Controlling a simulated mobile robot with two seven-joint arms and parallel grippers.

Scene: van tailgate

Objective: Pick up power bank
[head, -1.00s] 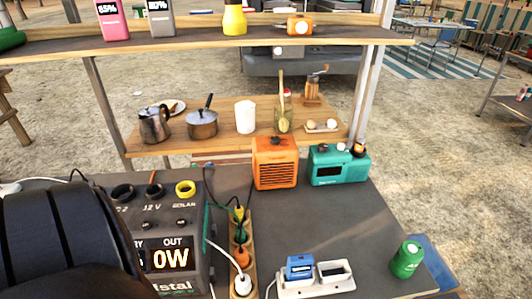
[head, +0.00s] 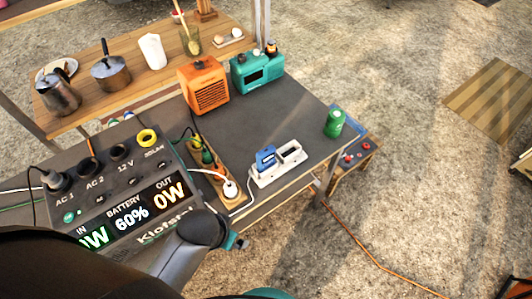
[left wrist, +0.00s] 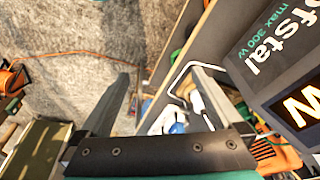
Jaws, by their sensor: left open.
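No power bank can be made out for sure in the current views. The shelf with the pink and grey display devices is out of the head view. My left gripper (left wrist: 160,76) is open in the left wrist view, with nothing between its fingers, beside the table edge. In the head view my left arm crosses the bottom in front of the power station (head: 130,205), and its fingers cannot be made out there. My right gripper is not in view.
The grey table carries an orange heater (head: 204,88), a teal radio (head: 258,70), a green can (head: 334,123), a white charger (head: 290,153) with a blue battery (head: 266,157), and a power strip (head: 215,172). An orange cable (head: 370,254) lies on the ground to the right.

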